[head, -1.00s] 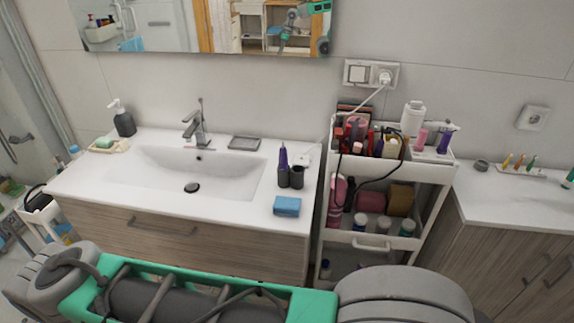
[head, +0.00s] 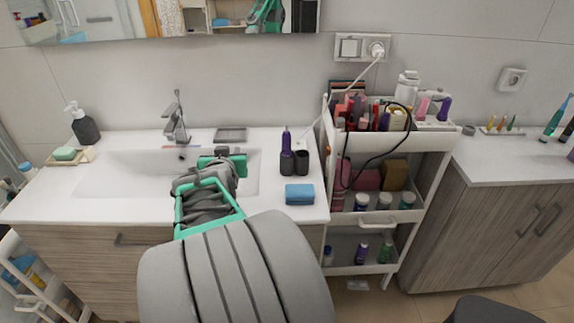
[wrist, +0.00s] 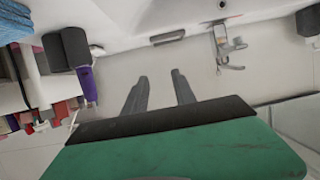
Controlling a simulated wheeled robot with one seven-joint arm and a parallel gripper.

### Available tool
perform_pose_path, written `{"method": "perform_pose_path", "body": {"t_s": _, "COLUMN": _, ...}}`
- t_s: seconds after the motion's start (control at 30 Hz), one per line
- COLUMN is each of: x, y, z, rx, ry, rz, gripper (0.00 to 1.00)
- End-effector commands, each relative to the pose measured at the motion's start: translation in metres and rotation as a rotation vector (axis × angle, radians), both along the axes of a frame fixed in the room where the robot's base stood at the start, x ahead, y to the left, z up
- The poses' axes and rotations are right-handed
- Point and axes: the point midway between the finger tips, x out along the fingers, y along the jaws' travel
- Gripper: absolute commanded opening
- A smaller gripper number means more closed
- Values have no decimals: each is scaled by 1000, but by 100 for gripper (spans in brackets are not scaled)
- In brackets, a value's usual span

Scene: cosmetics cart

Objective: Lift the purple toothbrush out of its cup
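The purple toothbrush (head: 286,142) stands upright in the left of two dark cups (head: 286,163) on the washbasin counter, right of the basin. Its lower part is hidden in the cup. In the wrist view, which is turned over, the purple toothbrush (wrist: 88,86) points down from a dark cup (wrist: 74,46) at the upper left. My gripper (wrist: 160,77) has its two grey fingers apart with nothing between them. In the head view my green hand is over the basin, left of the cups and apart from them; its fingers are hard to make out there.
A second dark cup (head: 301,162) stands right beside the toothbrush's cup. A blue cloth or sponge (head: 299,194) lies in front of them. A loaded white cart (head: 436,143) stands to the right, with a cable hanging. A grey soap dish (head: 230,135) lies behind the basin.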

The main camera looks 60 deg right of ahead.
Motion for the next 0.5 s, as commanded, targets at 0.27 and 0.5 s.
{"method": "perform_pose_path", "body": {"t_s": 0.27, "x": -108, "y": -107, "z": 24, "rx": -322, "ry": -124, "rz": -260, "gripper": 32}}
{"method": "perform_pose_path", "body": {"t_s": 0.5, "x": -101, "y": -138, "z": 28, "rx": -326, "ry": -125, "rz": -260, "gripper": 32}}
